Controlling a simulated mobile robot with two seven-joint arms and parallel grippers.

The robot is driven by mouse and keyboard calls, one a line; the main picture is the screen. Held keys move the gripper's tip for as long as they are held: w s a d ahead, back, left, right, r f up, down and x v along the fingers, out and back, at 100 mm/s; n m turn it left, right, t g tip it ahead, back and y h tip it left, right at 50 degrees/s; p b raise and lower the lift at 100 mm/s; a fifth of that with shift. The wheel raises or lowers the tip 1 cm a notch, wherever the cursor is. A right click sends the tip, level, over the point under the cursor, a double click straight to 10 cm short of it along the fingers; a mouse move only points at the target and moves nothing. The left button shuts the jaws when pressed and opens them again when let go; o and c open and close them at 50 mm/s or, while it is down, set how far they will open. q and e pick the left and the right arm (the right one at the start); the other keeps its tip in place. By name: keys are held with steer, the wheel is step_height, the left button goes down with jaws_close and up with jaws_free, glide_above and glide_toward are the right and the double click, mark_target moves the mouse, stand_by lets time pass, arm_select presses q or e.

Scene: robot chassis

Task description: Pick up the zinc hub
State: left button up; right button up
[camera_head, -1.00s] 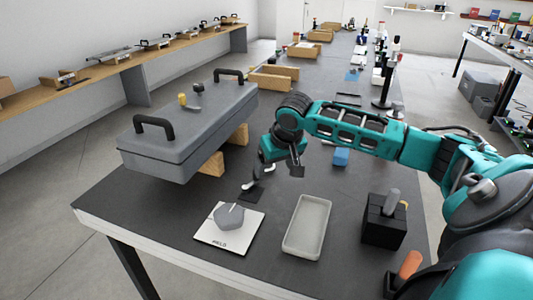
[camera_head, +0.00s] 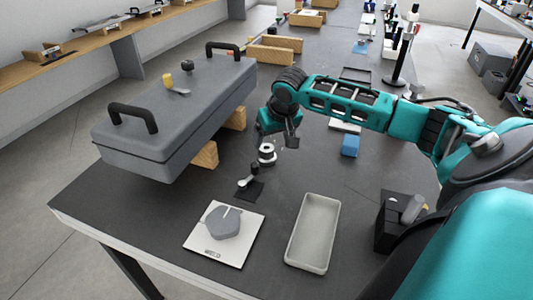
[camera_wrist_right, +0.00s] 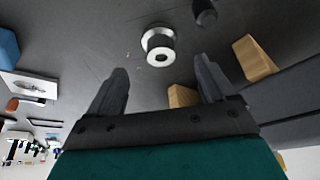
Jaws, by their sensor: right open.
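The zinc hub appears to be the small silvery, flanged round piece with a dark central hole. It stands on the dark table, just below my right gripper in the head view (camera_head: 266,153), and shows at the upper middle of the right wrist view (camera_wrist_right: 158,46). My right gripper (camera_head: 278,132) is open and points down above the table. In the right wrist view its two fingers (camera_wrist_right: 163,80) are spread and empty, with the hub beyond the tips and apart from them. My left gripper is not in view.
A grey case (camera_head: 180,110) on wooden blocks (camera_head: 205,155) stands left of the gripper. Nearer are a knob-like part (camera_head: 247,181), a white plate (camera_head: 243,248) bearing a grey piece, an empty tray (camera_head: 334,235) and a black block (camera_head: 385,230). A blue block (camera_head: 350,145) lies right.

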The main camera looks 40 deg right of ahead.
mark_target(267, 148)
steer(key=x, duration=0.3)
steer(key=shift+w+f, duration=0.1)
steer(key=shift+f, duration=0.05)
steer(key=shift+w+b+x, duration=0.2)
steer(key=shift+b+x, duration=0.2)
steer(key=shift+x, duration=0.9)
steer(key=shift+w+b+x, duration=0.2)
steer(key=shift+b+x, duration=0.15)
steer(key=shift+x, duration=1)
steer(key=shift+d, duration=0.15)
steer(key=shift+r, duration=0.25)
steer(key=c, duration=1.2)
